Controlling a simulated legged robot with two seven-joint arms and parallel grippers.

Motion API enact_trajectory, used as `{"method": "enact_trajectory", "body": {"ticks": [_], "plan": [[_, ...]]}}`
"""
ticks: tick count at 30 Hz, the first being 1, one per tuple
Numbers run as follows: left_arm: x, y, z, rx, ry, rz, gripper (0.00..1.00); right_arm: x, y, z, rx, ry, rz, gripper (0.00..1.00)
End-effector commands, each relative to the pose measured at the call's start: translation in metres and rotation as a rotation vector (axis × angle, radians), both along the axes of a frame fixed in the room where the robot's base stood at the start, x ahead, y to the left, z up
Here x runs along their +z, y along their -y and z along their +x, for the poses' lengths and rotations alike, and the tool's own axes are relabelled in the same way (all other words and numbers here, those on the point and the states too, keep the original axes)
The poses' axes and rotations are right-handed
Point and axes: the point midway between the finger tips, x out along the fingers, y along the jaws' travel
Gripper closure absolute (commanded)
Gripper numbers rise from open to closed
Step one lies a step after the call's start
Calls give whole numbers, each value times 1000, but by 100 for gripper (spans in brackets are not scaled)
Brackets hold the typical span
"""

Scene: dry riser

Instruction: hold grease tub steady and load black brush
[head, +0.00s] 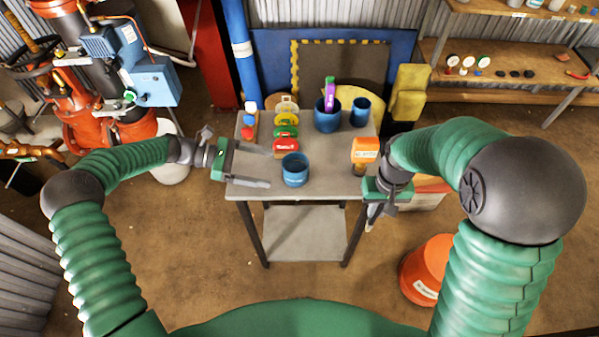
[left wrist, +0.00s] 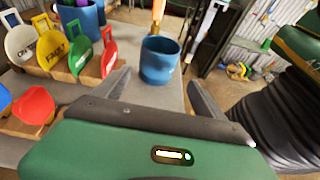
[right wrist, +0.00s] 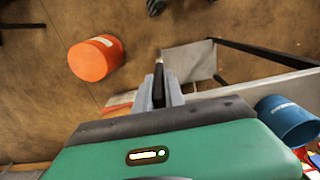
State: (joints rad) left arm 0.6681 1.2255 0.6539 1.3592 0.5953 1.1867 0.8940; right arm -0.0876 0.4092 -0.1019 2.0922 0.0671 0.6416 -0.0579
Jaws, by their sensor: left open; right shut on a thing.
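The grease tub, apparently the small blue tub (head: 295,170), stands upright on the table near its front edge. It also shows in the left wrist view (left wrist: 160,60). My left gripper (head: 269,168) is open, with its fingers spread at the tub's left side; the tub is just beyond the fingertips. My right gripper (head: 373,212) is past the table's right front corner, pointing down. It is shut on a narrow dark thing, seen between its fingers in the right wrist view (right wrist: 158,86), which looks like the black brush. Its bristles cannot be made out.
Labelled white, yellow, green and red pieces (head: 285,132) line the table's left side. A larger blue container (head: 327,121) with a purple item and a blue cup (head: 360,112) stand at the back. An orange-topped item (head: 365,150) is at the right. An orange bucket (head: 428,270) is on the floor.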

Motion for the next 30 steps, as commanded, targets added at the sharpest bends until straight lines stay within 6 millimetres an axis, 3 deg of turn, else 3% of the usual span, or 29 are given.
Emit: {"method": "enact_trajectory", "body": {"ticks": [5, 14, 18, 30], "plan": [[-2, 3, 6, 23, -18, -39, 18, -4, -2, 0, 2, 0, -1, 100], [-19, 56, 4, 18, -16, -30, 18, -20, 2, 0, 2, 0, 3, 100], [-22, 76, 5, 19, -16, -31, 18, -15, 1, 0, 1, 0, 2, 100], [-29, 92, 5, 20, -15, -30, 18, -14, -1, 0, 2, 0, 0, 100]]}}
